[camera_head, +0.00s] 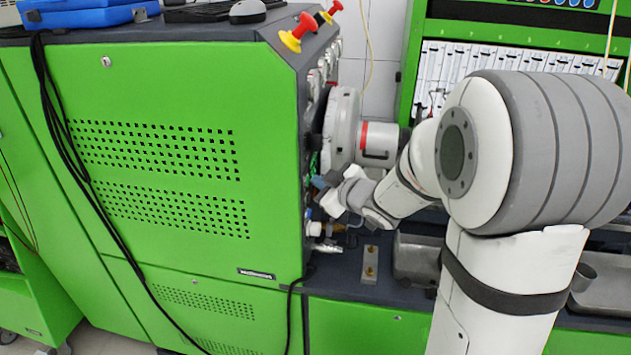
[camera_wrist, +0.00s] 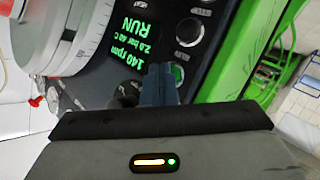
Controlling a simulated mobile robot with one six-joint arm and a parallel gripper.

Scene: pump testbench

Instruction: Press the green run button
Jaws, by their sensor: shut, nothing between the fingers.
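The green run button (camera_wrist: 179,75) shows in the wrist view as a small green round button in a pale ring, partly hidden by my gripper. My gripper (camera_wrist: 158,72) is shut and empty, its blue-grey fingertips at the panel just left of the button and partly overlapping it in the picture. I cannot tell whether they touch it. Beside the fingertips, the display (camera_wrist: 128,48) reads "RUN", 140 rpm, 2.0 bar and 40 C in green. In the head view my gripper (camera_head: 321,182) is at the side panel of the green testbench (camera_head: 160,100); the button is hidden there.
A dark knob (camera_wrist: 188,32) sits on the panel near the button. A large white round housing (camera_head: 341,130) projects from the panel above my gripper. Below it are fittings (camera_head: 326,247) and a metal block (camera_head: 370,264) on the dark bench top. Red-and-yellow emergency buttons (camera_head: 298,32) stand on top.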

